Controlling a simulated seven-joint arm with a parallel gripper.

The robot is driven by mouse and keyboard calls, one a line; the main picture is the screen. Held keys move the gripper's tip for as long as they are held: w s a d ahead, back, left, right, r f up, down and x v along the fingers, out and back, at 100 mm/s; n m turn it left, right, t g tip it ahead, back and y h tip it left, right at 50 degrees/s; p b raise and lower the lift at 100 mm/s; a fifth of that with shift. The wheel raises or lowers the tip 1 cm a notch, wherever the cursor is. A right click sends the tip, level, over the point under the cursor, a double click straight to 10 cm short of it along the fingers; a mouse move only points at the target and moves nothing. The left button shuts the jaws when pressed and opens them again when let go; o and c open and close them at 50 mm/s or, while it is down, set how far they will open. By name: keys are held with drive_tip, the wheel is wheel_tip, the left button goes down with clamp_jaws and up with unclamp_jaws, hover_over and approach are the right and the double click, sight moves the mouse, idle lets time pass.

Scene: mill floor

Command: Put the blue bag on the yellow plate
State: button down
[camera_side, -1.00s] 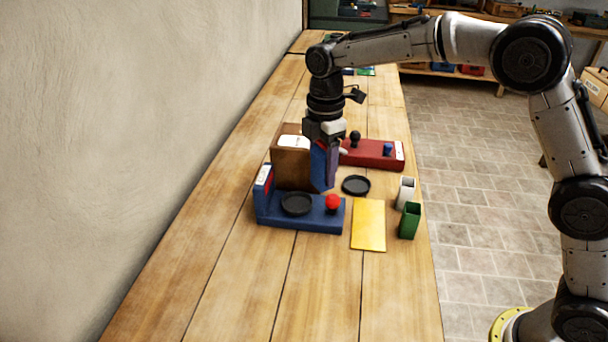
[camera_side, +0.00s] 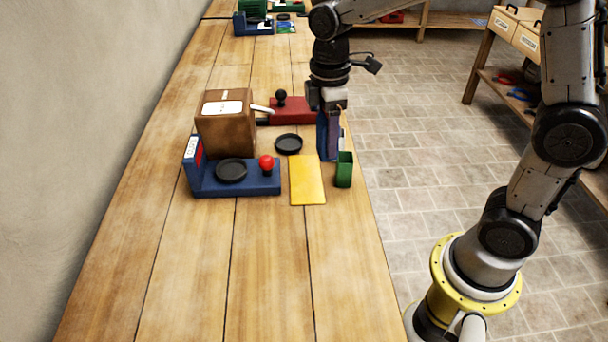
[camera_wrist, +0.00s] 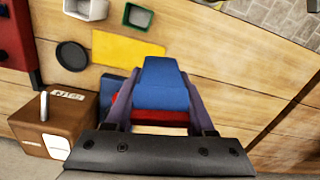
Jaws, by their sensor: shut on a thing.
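The blue bag (camera_wrist: 163,88) is between the two fingers of my gripper (camera_wrist: 160,112) in the wrist view. My gripper (camera_side: 328,148) is shut on it and hangs fingers-down near the table's right edge in the side view. There, the fingers largely hide the bag. The yellow plate (camera_side: 307,181) is a flat rectangle on the table, in front and to the left of my gripper in the side view. It also shows in the wrist view (camera_wrist: 127,49), bare and apart from the bag.
A green cup (camera_side: 344,170) stands beside my gripper. A white cup (camera_wrist: 86,8) shows in the wrist view. A black dish (camera_side: 288,144), a brown box machine (camera_side: 227,130), a blue scale with red knob (camera_side: 248,185) and a red unit (camera_side: 294,110) stand around. The front table is clear.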

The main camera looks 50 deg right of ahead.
drive_tip(key=s+d+m, duration=0.2)
drive_tip(key=s+d, duration=0.2)
drive_tip(key=w+f, duration=0.2)
drive_tip(key=w, duration=0.2)
drive_tip(key=w+f, duration=0.3)
drive_tip(key=w, duration=0.2)
drive_tip(key=w+d+f, duration=0.1)
drive_tip(key=w+f, duration=0.2)
drive_tip(key=w, duration=0.1)
drive_tip(key=shift+w+f, duration=0.15)
drive_tip(key=shift+w+d+f, duration=0.1)
drive_tip(key=shift+w+f, duration=0.45)
drive_tip(key=shift+f, duration=1.6)
drive_tip(key=shift+f, duration=0.1)
drive_tip(key=shift+c, duration=1.3)
unclamp_jaws()
